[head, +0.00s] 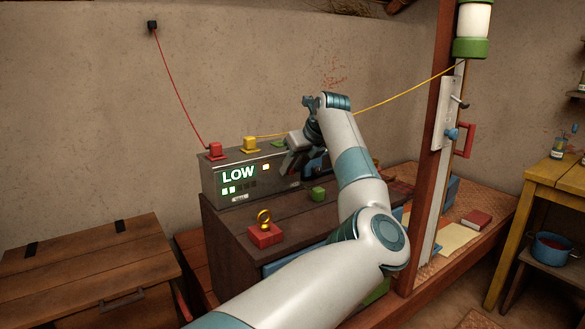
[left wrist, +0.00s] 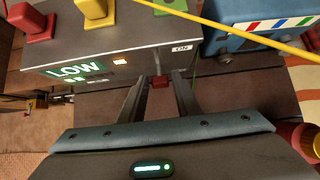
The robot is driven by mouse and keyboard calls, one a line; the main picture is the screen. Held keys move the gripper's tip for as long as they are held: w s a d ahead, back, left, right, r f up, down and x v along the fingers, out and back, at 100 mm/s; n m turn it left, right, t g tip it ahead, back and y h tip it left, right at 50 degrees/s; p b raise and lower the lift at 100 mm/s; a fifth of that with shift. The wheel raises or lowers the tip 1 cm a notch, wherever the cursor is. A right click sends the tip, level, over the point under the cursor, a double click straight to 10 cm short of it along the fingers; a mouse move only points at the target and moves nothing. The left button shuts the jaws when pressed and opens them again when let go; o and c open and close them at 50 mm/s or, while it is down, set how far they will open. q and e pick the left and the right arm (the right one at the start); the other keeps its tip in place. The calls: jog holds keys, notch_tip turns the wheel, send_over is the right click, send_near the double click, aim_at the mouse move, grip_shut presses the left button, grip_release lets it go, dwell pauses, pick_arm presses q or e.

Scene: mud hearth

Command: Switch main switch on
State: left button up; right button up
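A metal box (head: 245,178) with a lit LOW display stands on a dark wooden cabinet. In the left wrist view, a small red switch piece (left wrist: 160,82) shows low on the box's front, below an ON label (left wrist: 182,48). My left gripper (head: 291,167) is at the right part of the box front. In the left wrist view its fingers (left wrist: 160,88) stand open on either side of the red piece, with narrow gaps; contact is hard to tell. In the head view my gripper hides the red piece. My right gripper is not in view.
A red block with a brass ring (head: 265,232) and a green block (head: 318,193) are on the cabinet top (head: 232,222). A yellow wire (head: 395,91) runs from the box's yellow terminal (head: 250,145) to the post. A panel with a red handle (head: 465,140) is on the post.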

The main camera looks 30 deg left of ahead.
pick_arm(q)
jog(key=v, duration=1.6)
jog(key=shift+d+r, duration=0.15)
jog(key=shift+r, duration=0.15)
